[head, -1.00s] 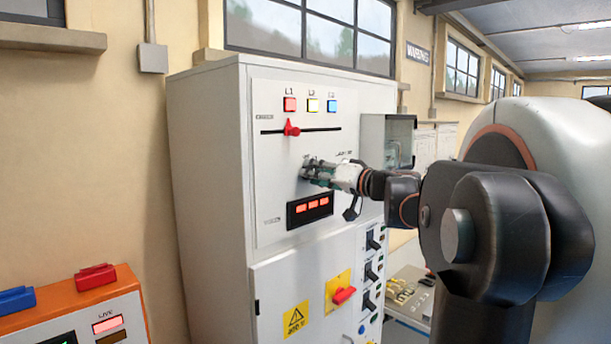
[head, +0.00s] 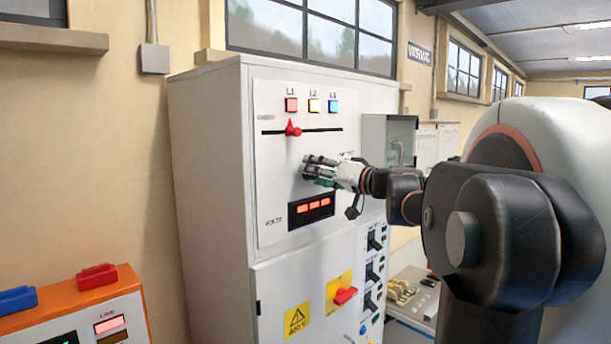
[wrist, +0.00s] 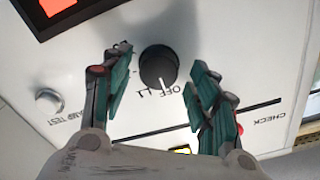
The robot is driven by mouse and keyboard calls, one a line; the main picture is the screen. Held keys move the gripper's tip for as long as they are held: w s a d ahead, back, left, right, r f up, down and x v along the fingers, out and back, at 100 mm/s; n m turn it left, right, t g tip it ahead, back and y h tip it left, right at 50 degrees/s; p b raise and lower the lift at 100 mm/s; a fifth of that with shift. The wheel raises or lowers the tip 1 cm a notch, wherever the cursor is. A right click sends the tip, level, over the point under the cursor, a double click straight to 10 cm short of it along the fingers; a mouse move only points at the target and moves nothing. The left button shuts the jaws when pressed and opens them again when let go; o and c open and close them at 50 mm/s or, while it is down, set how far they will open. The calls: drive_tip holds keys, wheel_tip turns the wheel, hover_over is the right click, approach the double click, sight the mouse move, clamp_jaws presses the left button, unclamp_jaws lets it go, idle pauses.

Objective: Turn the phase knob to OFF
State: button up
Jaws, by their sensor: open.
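The black round phase knob (wrist: 158,67) shows in the wrist view on the white panel, with a white pointer line aimed toward the lower edge of the picture. The printed mark OFF sits close to the tip of that line; I cannot tell whether they line up exactly. My gripper (wrist: 158,93) is open, one green-padded finger on each side of the knob, with visible gaps. In the head view my gripper (head: 312,171) is at the cabinet front, above the red display, and largely hides the knob.
The tall grey cabinet (head: 210,200) carries three lamps, a red slider (head: 293,129) above my gripper, and a red three-part display (head: 312,207) below it. A red-handled switch (head: 344,295) sits lower. An orange box (head: 75,305) stands at lower left.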

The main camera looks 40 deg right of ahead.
sight(308, 135)
wheel_tip(308, 135, up, 8)
drive_tip(key=shift+s+a+r, duration=0.1)
drive_tip(key=shift+r, duration=0.65)
